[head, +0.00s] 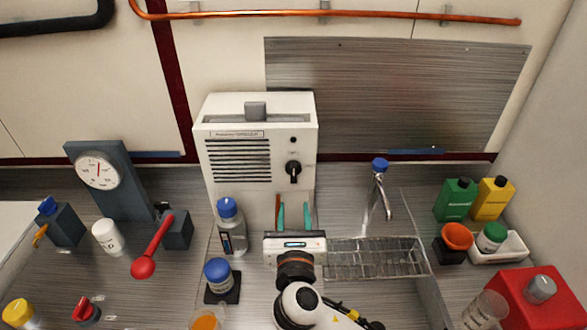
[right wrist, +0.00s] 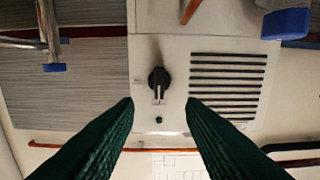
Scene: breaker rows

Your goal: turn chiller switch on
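The chiller (head: 255,160) is a white box with dark vent slats and a black rotary switch (head: 293,172) on its front right. The switch also shows in the right wrist view (right wrist: 158,82), where the picture is upside down; its handle looks roughly vertical. A small dark round spot (head: 293,140) sits above it and looks unlit. My right gripper (head: 294,213) is open, its two green fingers pointing at the chiller front, below the switch in the head view. In the wrist view the switch lies between the fingers' lines, apparently untouched. My left gripper is not in view.
A blue-capped bottle (head: 231,232) stands just left of my right gripper. A blue-topped tap (head: 379,190) and a wire rack (head: 375,258) are to the right. A red-balled lever (head: 152,247) and a gauge (head: 100,170) stand at left.

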